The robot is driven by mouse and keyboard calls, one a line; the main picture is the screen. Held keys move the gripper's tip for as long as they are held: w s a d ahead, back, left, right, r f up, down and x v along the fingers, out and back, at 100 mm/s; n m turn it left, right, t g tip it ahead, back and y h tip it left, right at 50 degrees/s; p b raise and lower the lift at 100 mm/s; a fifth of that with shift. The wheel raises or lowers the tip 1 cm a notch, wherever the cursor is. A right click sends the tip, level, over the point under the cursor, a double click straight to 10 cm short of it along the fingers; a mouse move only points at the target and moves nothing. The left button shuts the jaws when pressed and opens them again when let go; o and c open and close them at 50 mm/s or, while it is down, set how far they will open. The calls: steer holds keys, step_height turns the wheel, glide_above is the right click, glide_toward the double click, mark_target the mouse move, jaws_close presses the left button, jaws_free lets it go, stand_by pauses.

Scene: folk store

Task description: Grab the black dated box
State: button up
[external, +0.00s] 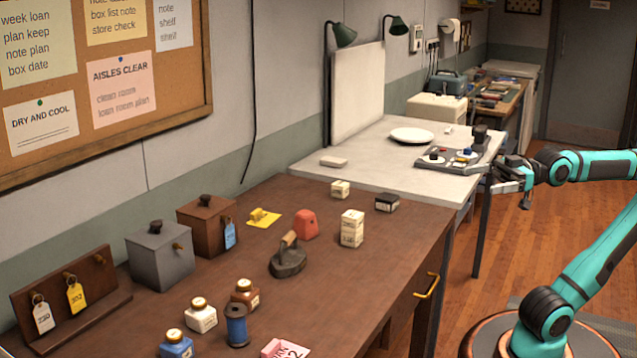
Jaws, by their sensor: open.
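A small black box (387,202) with a pale label on its front sits near the far right corner of the brown table. The writing on the label is too small to read. My gripper (496,178) is open and empty. In the picture it is to the right of the black box and a little higher, clearly apart from it, by the right edge of the white table. Its fingers are small and partly lost against the dark things behind them.
Cream boxes (352,228) stand stacked left of the black box, with another cream box (340,189) behind. A white table (370,158) with a grey tray (447,160) adjoins behind.

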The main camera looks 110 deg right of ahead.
steer(key=c, duration=0.4)
steer(key=shift+c, duration=0.2)
